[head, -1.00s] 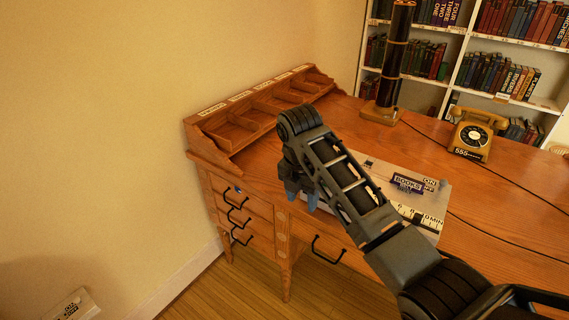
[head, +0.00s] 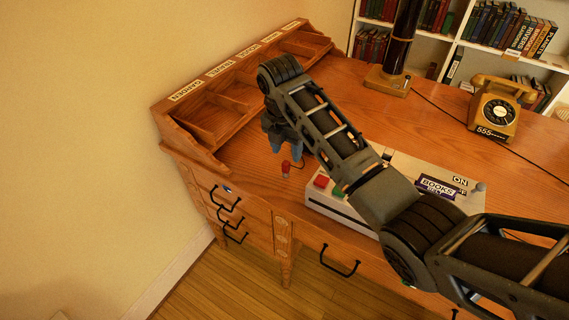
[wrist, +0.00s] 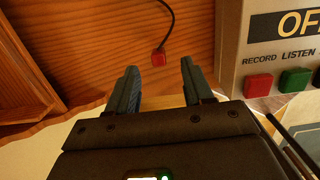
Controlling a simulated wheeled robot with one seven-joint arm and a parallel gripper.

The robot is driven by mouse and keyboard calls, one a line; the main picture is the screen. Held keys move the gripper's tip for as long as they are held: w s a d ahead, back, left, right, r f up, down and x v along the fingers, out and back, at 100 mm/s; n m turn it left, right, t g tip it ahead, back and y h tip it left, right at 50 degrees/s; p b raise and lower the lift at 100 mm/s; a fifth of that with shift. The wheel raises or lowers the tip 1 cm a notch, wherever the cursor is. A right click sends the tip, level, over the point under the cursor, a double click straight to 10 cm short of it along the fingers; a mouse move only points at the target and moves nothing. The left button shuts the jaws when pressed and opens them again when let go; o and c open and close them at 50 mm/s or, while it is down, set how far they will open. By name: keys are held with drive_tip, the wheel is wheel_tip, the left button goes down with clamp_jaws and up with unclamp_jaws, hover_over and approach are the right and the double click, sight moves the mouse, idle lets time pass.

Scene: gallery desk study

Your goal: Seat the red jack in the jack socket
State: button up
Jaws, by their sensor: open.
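The red jack (head: 286,168) is on the desk top left of the white control box (head: 350,212), with a thin dark cable running from it. In the wrist view the red jack (wrist: 159,58) shows beyond and between the fingertips, its cable curving upward. My gripper (head: 287,148) is open, its blue-grey fingers pointing down just above and behind the jack. In the wrist view my gripper (wrist: 158,72) has nothing between its fingers. I cannot make out the jack socket; my arm covers part of the control box.
The box carries a red button (wrist: 258,86) and a green button (wrist: 295,81) under "RECORD LISTEN". A pigeonhole rack (head: 225,98) lines the desk's left edge. A dark column lamp base (head: 388,82) and a telephone (head: 497,110) stand behind. Desk around the jack is clear.

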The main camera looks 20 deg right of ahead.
sight(286, 162)
drive_tip(key=f, duration=0.6)
drive_tip(key=shift+w+p, duration=0.2)
drive_tip(key=shift+p, duration=0.15)
drive_tip(key=shift+r, duration=0.1)
clamp_jaws()
